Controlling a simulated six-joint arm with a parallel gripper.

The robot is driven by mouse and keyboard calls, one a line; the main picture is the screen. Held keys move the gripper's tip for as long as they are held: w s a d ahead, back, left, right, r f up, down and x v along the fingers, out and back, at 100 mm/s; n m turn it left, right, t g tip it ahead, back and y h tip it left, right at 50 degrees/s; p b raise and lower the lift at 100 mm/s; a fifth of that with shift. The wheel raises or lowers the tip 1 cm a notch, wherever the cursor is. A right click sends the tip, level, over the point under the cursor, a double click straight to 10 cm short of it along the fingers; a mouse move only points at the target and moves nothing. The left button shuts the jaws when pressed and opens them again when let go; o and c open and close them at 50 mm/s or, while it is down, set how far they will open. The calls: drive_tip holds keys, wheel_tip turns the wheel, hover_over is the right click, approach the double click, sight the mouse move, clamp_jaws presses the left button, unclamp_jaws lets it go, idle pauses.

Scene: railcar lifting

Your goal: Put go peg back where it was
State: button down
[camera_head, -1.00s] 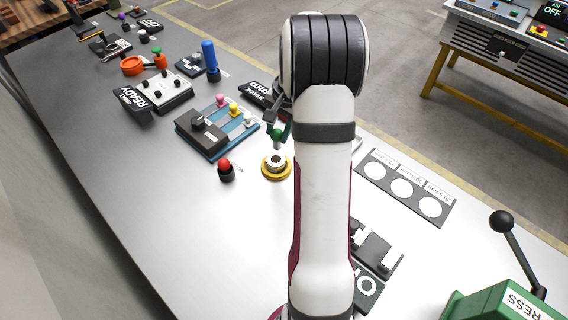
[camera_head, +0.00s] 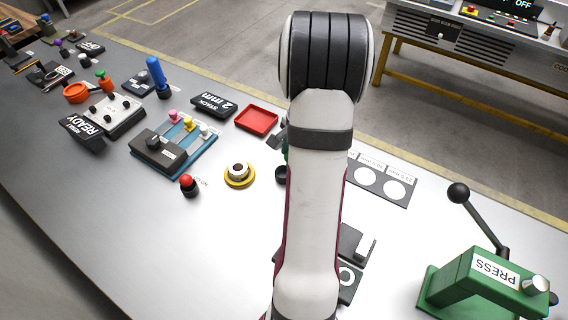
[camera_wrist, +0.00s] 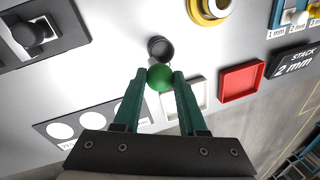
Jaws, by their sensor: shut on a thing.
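My gripper (camera_wrist: 160,88) has its two green fingers shut on the go peg, whose round green head (camera_wrist: 160,78) shows between the fingertips in the wrist view. A small dark round cup (camera_wrist: 160,48) stands on the table just beyond the head, and also shows in the head view (camera_head: 281,174). The peg's lower part is mostly hidden, so I cannot tell whether it touches the cup. In the head view my arm covers most of the gripper. A yellow ring gauge with a pale centre (camera_head: 239,175) lies left of the cup.
A red tray (camera_head: 257,119) and a white tray (camera_wrist: 187,93) lie near the gripper. A plate with white circles (camera_head: 397,188) is to the right. A red button (camera_head: 188,184), a blue fixture (camera_head: 204,139) and a green press (camera_head: 490,285) stand around.

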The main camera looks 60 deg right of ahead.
drive_tip(key=shift+w+x, duration=0.2)
drive_tip(key=shift+x, duration=0.7)
drive_tip(key=shift+w+x, duration=0.15)
drive_tip(key=shift+x, duration=0.8)
drive_tip(key=shift+w+x, duration=0.2)
drive_tip(key=shift+x, duration=0.7)
drive_tip(key=shift+a, duration=0.2)
drive_tip(key=shift+c, duration=2.3)
unclamp_jaws()
